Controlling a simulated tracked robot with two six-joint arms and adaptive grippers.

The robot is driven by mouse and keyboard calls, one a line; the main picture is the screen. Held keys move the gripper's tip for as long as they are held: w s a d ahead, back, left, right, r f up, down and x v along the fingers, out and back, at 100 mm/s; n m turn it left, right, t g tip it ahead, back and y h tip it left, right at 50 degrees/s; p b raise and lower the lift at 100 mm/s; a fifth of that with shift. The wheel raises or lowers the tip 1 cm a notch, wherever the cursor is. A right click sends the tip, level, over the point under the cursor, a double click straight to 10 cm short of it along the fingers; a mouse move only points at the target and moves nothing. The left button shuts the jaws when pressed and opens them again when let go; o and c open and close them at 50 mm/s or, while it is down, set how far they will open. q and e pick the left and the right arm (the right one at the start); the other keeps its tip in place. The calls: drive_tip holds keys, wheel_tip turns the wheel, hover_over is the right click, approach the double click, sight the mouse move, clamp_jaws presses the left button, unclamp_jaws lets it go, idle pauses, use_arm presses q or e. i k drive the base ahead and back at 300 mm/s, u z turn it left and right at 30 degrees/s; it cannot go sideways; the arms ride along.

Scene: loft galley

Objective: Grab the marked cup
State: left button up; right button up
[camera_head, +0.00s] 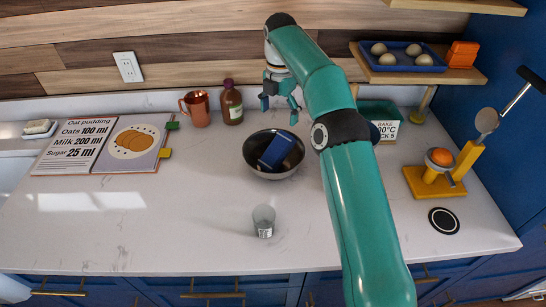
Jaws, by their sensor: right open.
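A small clear cup (264,221) with a whitish marking low on its side stands upright on the counter near the front. My right gripper (280,111) is open and empty, fingers pointing down, behind and above the dark bowl (286,172). It is well behind the cup and apart from it. My right arm comes from the front right and passes to the right of the cup without hiding it. My left gripper is out of view.
The bowl holds a blue box (277,151). A copper mug (196,109) and a brown bottle (232,104) stand at the back. A recipe book (101,147) lies left. A yellow stand (436,183) is at right. The front left counter (150,235) is clear.

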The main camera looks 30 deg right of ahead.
sight(264, 217)
drive_tip(key=k, duration=1.5)
